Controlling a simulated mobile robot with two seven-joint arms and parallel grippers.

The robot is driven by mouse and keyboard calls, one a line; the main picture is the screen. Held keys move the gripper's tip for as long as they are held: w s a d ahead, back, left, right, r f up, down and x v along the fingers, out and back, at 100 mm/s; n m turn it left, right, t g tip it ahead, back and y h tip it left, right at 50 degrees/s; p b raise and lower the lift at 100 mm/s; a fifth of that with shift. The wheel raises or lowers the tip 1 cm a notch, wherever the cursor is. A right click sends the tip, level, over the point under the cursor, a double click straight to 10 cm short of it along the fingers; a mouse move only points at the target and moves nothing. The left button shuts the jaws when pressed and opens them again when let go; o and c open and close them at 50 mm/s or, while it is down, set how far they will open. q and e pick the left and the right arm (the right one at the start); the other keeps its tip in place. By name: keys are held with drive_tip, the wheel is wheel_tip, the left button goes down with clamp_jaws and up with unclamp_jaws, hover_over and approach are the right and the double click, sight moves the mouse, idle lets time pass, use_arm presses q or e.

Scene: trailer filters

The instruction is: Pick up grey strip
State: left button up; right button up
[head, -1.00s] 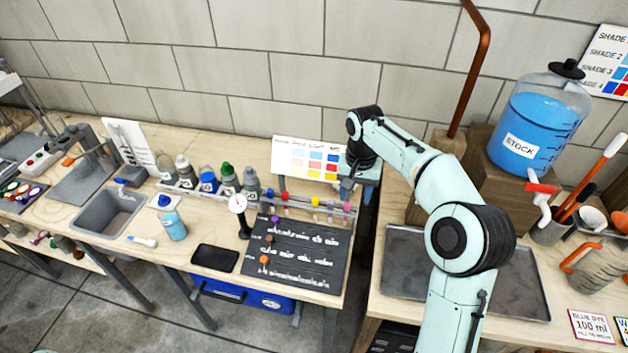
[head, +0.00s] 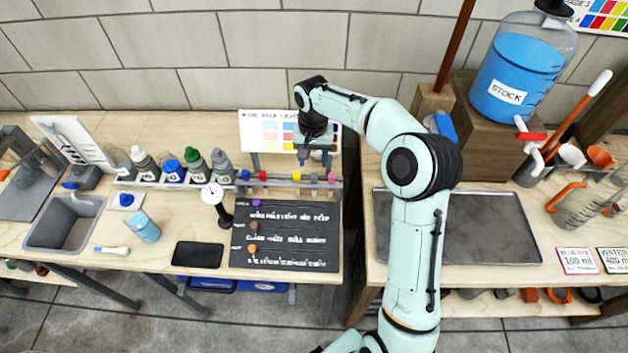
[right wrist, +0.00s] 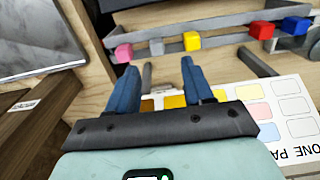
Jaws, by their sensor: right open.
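The grey strip (right wrist: 156,47) stands in a rail rack (head: 283,184) on the left bench. Its grey top sits between a pink-topped strip (right wrist: 124,53) and a yellow-topped strip (right wrist: 192,41). In the head view the grey top (head: 313,177) is small, just below my right gripper (head: 315,160). My right gripper also shows in the right wrist view (right wrist: 158,72), its two blue fingers apart with nothing held. The grey top lies just beyond the gap between the fingertips, apart from both. My left gripper is not in view.
Red-topped (right wrist: 262,30) and blue-topped (right wrist: 295,25) strips share the rack. A shade card (head: 270,133) stands behind it. A black board (head: 285,240) lies in front. A white round timer-like stand (head: 213,195) is left. A gap separates this bench from the tray (head: 480,260) bench.

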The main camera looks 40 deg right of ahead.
sight(314, 175)
drive_tip(key=f, duration=0.2)
drive_tip(key=s+f, duration=0.1)
drive_tip(key=f, duration=0.1)
drive_tip(key=shift+a+f, duration=0.1)
drive_tip(key=shift+w+f, duration=0.15)
drive_tip(key=shift+f, duration=0.35)
clamp_jaws()
